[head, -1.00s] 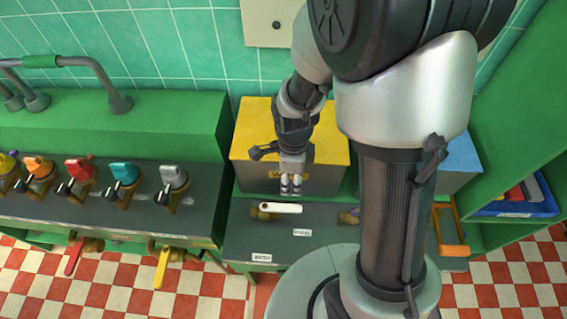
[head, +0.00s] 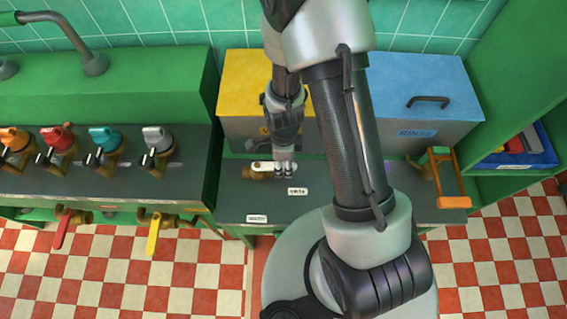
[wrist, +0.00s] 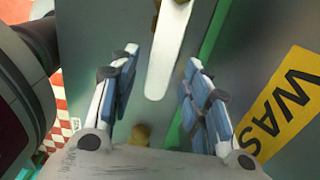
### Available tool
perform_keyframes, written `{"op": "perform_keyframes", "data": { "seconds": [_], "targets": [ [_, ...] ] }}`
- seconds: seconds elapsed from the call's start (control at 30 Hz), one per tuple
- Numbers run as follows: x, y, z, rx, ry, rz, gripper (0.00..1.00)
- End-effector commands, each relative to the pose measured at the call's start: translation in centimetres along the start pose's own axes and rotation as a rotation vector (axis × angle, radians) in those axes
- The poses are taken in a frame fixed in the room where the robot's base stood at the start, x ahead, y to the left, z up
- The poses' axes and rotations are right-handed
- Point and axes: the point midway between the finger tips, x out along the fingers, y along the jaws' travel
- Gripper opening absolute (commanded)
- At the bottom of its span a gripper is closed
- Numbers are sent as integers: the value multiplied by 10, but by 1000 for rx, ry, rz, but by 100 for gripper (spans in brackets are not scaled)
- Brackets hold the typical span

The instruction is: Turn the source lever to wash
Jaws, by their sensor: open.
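The source lever is a white handle (head: 259,165) on a brass valve (head: 263,175) on the dark bench top. It lies level across the picture, its free end to the right. A small white plate (head: 257,218), apparently reading WASH, sits at the bench's front edge. Another plate (head: 298,190) lies nearer the lever; its word is too blurred to read. My gripper (head: 284,170) is open and points down at the lever's free end. In the wrist view the white handle (wrist: 168,50) reaches between my open fingers (wrist: 160,98), with gaps on both sides. Contact is not visible.
A yellow-lidded WASH tank (head: 243,85) stands close behind the lever, a blue-lidded RINSE tank (head: 425,90) to the right. Several coloured valves line the left counter. My arm hides the bench's middle.

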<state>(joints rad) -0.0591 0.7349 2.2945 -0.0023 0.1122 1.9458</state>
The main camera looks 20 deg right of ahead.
Motion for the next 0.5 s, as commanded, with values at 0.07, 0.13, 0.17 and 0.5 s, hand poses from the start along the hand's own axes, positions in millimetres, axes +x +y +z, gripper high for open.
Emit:
{"op": "perform_keyframes", "data": {
  "seconds": [0.07,0.13,0.17,0.5],
  "targets": [
    [4,0,0,0,0,0,43],
    [5,0,0,0,0,0,43],
    [5,0,0,0,0,0,43],
    [5,0,0,0,0,0,33]
  ]
}}
